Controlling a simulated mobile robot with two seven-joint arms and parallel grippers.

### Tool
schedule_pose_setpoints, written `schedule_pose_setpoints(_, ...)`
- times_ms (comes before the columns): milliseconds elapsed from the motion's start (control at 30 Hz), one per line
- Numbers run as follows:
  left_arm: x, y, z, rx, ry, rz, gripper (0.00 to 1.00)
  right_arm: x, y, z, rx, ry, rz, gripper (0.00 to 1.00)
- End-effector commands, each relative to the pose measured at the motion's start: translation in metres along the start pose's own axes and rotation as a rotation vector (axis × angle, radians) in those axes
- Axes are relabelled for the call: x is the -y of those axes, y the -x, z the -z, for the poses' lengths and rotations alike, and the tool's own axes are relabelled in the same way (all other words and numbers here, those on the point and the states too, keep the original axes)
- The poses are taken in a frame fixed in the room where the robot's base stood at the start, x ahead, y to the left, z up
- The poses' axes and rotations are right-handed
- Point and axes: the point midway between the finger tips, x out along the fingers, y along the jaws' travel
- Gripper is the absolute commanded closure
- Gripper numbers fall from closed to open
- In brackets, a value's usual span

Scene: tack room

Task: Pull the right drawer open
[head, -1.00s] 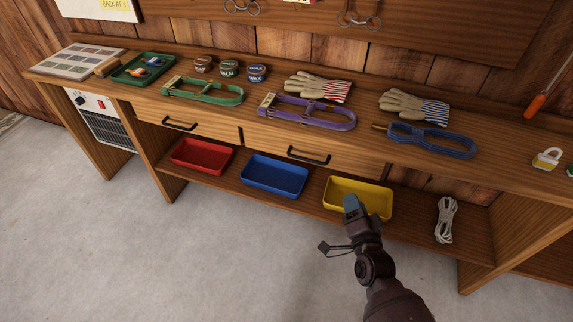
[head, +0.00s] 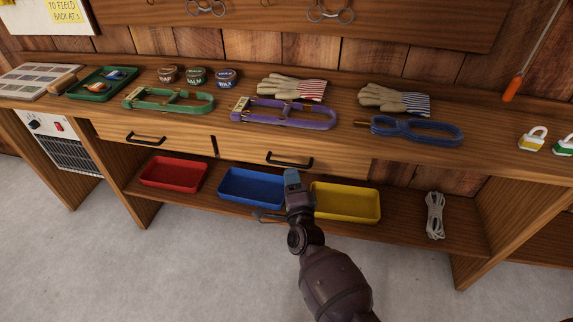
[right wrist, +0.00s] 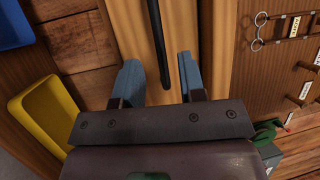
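The right drawer (head: 340,164) is a pale wooden front under the bench top, and it looks shut. Its black bar handle (head: 289,160) shows just above my right gripper (head: 292,178) in the head view. In the right wrist view, the handle (right wrist: 158,45) runs down between the lines of the two blue fingers of my gripper (right wrist: 158,75), which are apart and empty. I cannot tell whether the fingertips reach around the bar; no grip on it shows. The left drawer (head: 180,146), also shut, is beside it. My left gripper is out of view.
On the shelf below are a red tray (head: 173,175), a blue tray (head: 250,190), a yellow tray (head: 345,203) and a rope coil (head: 435,215). The bench top above holds a purple halter (head: 285,113), gloves (head: 395,99) and tins. The floor in front is clear.

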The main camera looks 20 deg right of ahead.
Motion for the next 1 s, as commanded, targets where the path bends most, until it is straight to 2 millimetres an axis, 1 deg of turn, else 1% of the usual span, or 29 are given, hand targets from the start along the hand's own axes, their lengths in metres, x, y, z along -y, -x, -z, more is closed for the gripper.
schedule_pose_setpoints(33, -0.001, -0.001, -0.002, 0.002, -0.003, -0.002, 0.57, -0.003, -0.008, 0.000, 0.000, 0.001, -0.002, 0.63)
schedule_pose_setpoints(200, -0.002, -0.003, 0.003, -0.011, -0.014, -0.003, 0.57, -0.003, -0.032, 0.000, 0.000, 0.002, -0.002, 0.63)
schedule_pose_setpoints(333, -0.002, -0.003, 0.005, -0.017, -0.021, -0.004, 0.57, -0.002, -0.044, 0.000, 0.000, 0.002, -0.002, 0.63)
schedule_pose_setpoints(500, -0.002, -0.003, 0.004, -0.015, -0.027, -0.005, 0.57, -0.001, -0.054, 0.000, 0.000, 0.002, -0.001, 0.63)
schedule_pose_setpoints(800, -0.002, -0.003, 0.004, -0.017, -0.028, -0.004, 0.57, 0.000, -0.056, 0.001, 0.000, 0.002, 0.000, 0.63)
schedule_pose_setpoints(833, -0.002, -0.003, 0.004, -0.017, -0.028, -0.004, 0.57, 0.000, -0.056, 0.001, 0.000, 0.002, 0.000, 0.64)
schedule_pose_setpoints(867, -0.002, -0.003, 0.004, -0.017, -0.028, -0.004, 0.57, 0.000, -0.056, 0.001, 0.000, 0.002, 0.000, 0.69)
schedule_pose_setpoints(1000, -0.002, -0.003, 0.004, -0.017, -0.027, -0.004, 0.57, 0.000, -0.056, 0.001, 0.000, 0.002, 0.000, 0.91)
